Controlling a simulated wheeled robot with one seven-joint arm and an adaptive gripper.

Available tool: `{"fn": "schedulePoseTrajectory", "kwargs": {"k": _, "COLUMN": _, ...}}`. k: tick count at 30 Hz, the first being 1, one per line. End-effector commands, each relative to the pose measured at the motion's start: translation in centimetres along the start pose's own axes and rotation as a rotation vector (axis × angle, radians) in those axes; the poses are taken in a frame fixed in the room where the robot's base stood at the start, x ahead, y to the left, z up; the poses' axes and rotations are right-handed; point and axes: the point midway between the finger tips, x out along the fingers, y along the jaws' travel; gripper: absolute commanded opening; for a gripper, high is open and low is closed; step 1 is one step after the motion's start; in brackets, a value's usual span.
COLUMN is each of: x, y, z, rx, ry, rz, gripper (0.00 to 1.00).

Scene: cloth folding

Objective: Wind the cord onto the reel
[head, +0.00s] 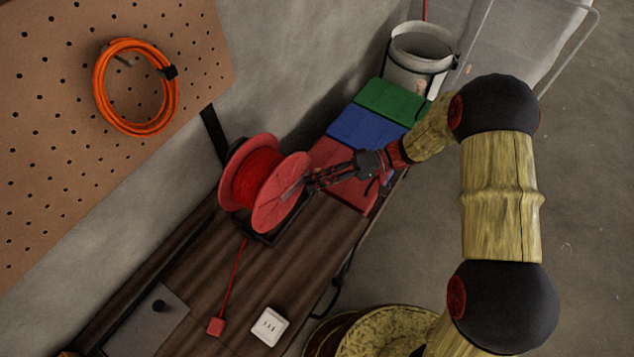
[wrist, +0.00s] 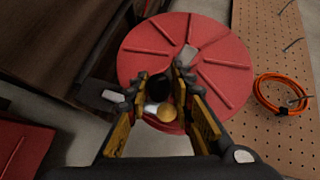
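The red reel (head: 274,198) stands on a dark stand on the wooden bench, with red cord (head: 250,178) wound around its core. A tail of the cord (head: 235,272) runs down across the bench to a red plug (head: 216,326). My gripper (head: 308,185) is at the reel's right flange. In the wrist view the flange (wrist: 220,52) fills the centre, with a grey crank piece (wrist: 187,55) on it. My gripper's fingers (wrist: 159,88) are apart, on either side of a dark knob (wrist: 158,88); contact with it is not clear. A brass-coloured round part shows below the knob.
A white socket box (head: 270,325) sits near the plug. An orange cord coil (head: 136,88) hangs on the pegboard (head: 60,130).

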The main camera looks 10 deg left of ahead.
Motion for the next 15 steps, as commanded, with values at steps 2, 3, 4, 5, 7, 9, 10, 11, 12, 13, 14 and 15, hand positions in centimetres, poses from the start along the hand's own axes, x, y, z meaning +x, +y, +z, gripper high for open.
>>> {"fn": "schedulePoseTrajectory", "kwargs": {"k": 2, "x": 0.05, "y": 0.18, "z": 0.10, "rx": 0.003, "ry": -0.001, "rz": 0.002, "gripper": 0.12}}
{"fn": "schedulePoseTrajectory", "kwargs": {"k": 3, "x": 0.05, "y": 0.20, "z": 0.12, "rx": 0.003, "ry": -0.001, "rz": 0.002, "gripper": 0.10}}
{"fn": "schedulePoseTrajectory", "kwargs": {"k": 4, "x": 0.06, "y": 0.21, "z": 0.13, "rx": 0.003, "ry": -0.001, "rz": 0.002, "gripper": 0.08}}
{"fn": "schedulePoseTrajectory", "kwargs": {"k": 5, "x": 0.06, "y": 0.22, "z": 0.13, "rx": 0.004, "ry": -0.001, "rz": 0.003, "gripper": 0.07}}
{"fn": "schedulePoseTrajectory", "kwargs": {"k": 7, "x": 0.07, "y": 0.23, "z": 0.14, "rx": 0.004, "ry": -0.001, "rz": 0.003, "gripper": 0.03}}
{"fn": "schedulePoseTrajectory", "kwargs": {"k": 9, "x": 0.06, "y": 0.22, "z": 0.13, "rx": 0.003, "ry": -0.001, "rz": 0.002, "gripper": 0.00}}
{"fn": "schedulePoseTrajectory", "kwargs": {"k": 10, "x": 0.06, "y": 0.21, "z": 0.12, "rx": 0.003, "ry": -0.001, "rz": 0.002, "gripper": 0.00}}
{"fn": "schedulePoseTrajectory", "kwargs": {"k": 11, "x": 0.06, "y": 0.21, "z": 0.12, "rx": 0.003, "ry": -0.001, "rz": 0.002, "gripper": 0.00}}
{"fn": "schedulePoseTrajectory", "kwargs": {"k": 12, "x": 0.06, "y": 0.20, "z": 0.11, "rx": 0.003, "ry": -0.001, "rz": 0.002, "gripper": 0.00}}
{"fn": "schedulePoseTrajectory", "kwargs": {"k": 13, "x": 0.06, "y": 0.19, "z": 0.11, "rx": 0.003, "ry": -0.001, "rz": 0.002, "gripper": 0.00}}
{"fn": "schedulePoseTrajectory", "kwargs": {"k": 14, "x": 0.05, "y": 0.19, "z": 0.11, "rx": 0.003, "ry": -0.001, "rz": 0.002, "gripper": 0.00}}
{"fn": "schedulePoseTrajectory", "kwargs": {"k": 15, "x": 0.05, "y": 0.18, "z": 0.10, "rx": 0.003, "ry": -0.001, "rz": 0.002, "gripper": 0.00}}
